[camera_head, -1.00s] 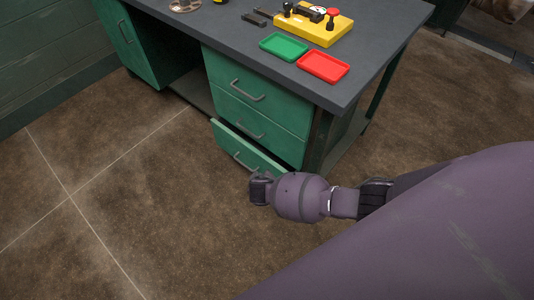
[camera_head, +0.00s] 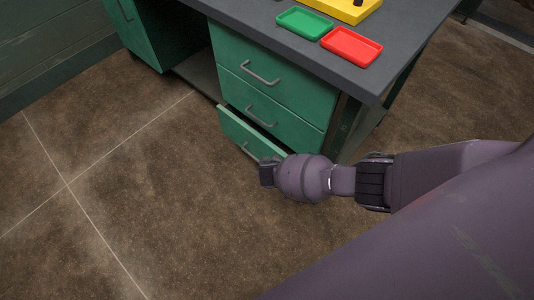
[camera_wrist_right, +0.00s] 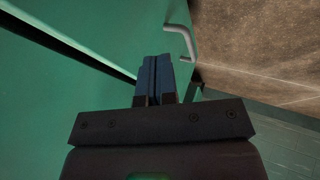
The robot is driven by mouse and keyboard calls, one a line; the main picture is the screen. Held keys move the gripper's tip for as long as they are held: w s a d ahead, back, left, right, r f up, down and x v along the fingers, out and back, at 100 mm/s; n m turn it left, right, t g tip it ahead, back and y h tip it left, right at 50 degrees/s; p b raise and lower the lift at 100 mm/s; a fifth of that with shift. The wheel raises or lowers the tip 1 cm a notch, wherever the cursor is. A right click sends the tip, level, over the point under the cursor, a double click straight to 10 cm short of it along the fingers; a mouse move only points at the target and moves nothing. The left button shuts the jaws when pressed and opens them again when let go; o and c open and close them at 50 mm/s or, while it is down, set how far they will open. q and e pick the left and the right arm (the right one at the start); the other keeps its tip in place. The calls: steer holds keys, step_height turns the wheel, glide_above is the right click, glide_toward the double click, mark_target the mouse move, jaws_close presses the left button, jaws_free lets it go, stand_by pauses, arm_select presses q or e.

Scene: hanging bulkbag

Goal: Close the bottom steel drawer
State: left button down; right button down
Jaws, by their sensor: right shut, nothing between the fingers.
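The bottom drawer (camera_head: 243,131) of the green desk stands partly open in the head view, with a dark gap above its front. The right part of its front is hidden behind my right gripper (camera_head: 268,172), which is at the drawer's right end. In the right wrist view my right gripper's fingers (camera_wrist_right: 154,78) are shut and empty over the green drawer front (camera_wrist_right: 115,25). The drawer's grey handle (camera_wrist_right: 182,42) is just beyond the fingertips, to their right. I cannot tell whether the fingers touch the front. My left gripper is not in view.
The two drawers above (camera_head: 262,75) are shut. The brown tiled floor (camera_head: 140,190) left of the drawer is clear.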

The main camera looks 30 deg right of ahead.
mark_target(282, 155)
steer(key=shift+w+d+r, duration=0.1)
steer(key=shift+w+d, duration=0.1)
steer(key=shift+d, duration=0.35)
steer(key=shift+w+d+r, duration=0.15)
steer(key=shift+w+d, duration=0.1)
steer(key=shift+d, duration=0.3)
steer(key=shift+w+d+r, duration=0.1)
steer(key=shift+w+d, duration=0.1)
steer(key=shift+d, duration=0.35)
steer(key=shift+w+d, duration=0.2)
steer(key=shift+d, duration=0.35)
steer(key=shift+w+d, duration=0.15)
steer(key=shift+d, duration=0.55)
steer(key=shift+w, duration=0.1)
steer(key=shift+a, duration=0.1)
